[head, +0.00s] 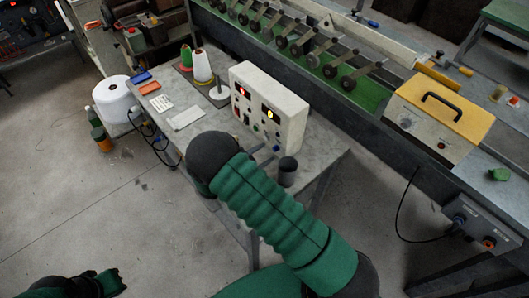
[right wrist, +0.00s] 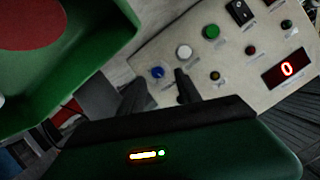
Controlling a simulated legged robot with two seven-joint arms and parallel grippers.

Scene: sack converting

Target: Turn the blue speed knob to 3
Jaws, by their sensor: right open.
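The blue speed knob (right wrist: 157,72) is a small round knob at a corner of the pale control panel (right wrist: 225,75) in the right wrist view. It also shows small at the low right of the control box (head: 268,90) in the head view. My right gripper (right wrist: 158,86) is open and empty, with its two dark fingertips to either side of the knob in the picture. I cannot tell whether they touch it. In the head view my right arm partly hides this gripper (head: 268,153). A red display (right wrist: 287,70) reads 0. My left gripper (head: 108,282) shows only partly; its jaws are unclear.
White (right wrist: 184,51) and green (right wrist: 211,31) buttons sit close to the knob. The box stands on a grey table (head: 185,140) with thread cones (head: 202,66). A conveyor machine runs behind.

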